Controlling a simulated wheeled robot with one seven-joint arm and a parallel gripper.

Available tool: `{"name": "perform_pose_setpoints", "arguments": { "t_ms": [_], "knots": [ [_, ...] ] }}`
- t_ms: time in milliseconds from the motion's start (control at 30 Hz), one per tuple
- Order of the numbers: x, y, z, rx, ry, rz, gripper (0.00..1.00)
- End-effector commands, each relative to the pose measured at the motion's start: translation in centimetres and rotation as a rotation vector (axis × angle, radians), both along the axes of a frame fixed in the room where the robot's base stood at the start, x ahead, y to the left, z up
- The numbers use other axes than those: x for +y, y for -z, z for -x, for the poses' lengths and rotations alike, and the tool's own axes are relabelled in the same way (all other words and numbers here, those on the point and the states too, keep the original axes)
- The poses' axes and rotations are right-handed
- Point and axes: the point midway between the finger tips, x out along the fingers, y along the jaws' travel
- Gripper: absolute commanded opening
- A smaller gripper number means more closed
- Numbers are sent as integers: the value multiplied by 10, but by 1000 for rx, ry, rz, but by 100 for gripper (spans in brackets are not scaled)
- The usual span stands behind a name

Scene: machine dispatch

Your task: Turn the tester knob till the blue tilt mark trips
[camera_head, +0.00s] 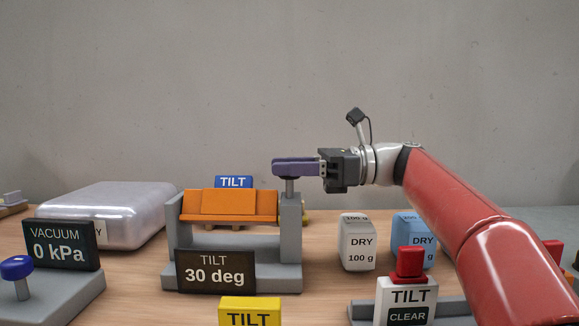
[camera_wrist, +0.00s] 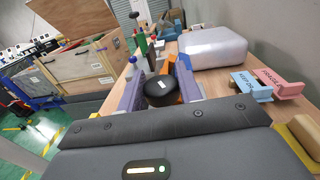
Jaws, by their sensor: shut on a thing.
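The tilt tester (camera_head: 290,240) is a grey frame with an orange cradle (camera_head: 230,206). Its black display (camera_head: 216,271) reads TILT 30 deg. A blue TILT mark (camera_head: 233,182) shows upright behind the cradle's top edge; its lower part is hidden. My gripper (camera_head: 283,167) is level above the frame's right post, its purple fingers at the top of the short stem. In the wrist view the black round tester knob (camera_wrist: 160,91) with a white mark sits between the two purple fingers, which are shut on it. The fingers hide the knob in the head view.
A yellow TILT block (camera_head: 250,311) and a white TILT CLEAR block (camera_head: 407,302) with a red top stand in front. White (camera_head: 358,245) and blue (camera_head: 414,232) DRY packs stand to the right. A vacuum display (camera_head: 61,245) and a silvery pack (camera_head: 120,211) are at left.

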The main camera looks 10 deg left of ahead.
Motion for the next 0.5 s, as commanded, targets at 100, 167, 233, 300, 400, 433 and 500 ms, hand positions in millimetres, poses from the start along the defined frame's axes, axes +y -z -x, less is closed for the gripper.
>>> {"name": "perform_pose_setpoints", "arguments": {
  "t_ms": [100,167,233,300,400,433,500],
  "knots": [
    [0,0,0,1,1,-1,12],
    [0,0,0,1,2,-1,12],
    [0,0,0,1,2,-1,12],
    [0,0,0,1,2,-1,42],
    [0,0,0,1,2,-1,55],
    [0,0,0,1,2,-1,55],
    [0,0,0,1,2,-1,55]
  ]
}}
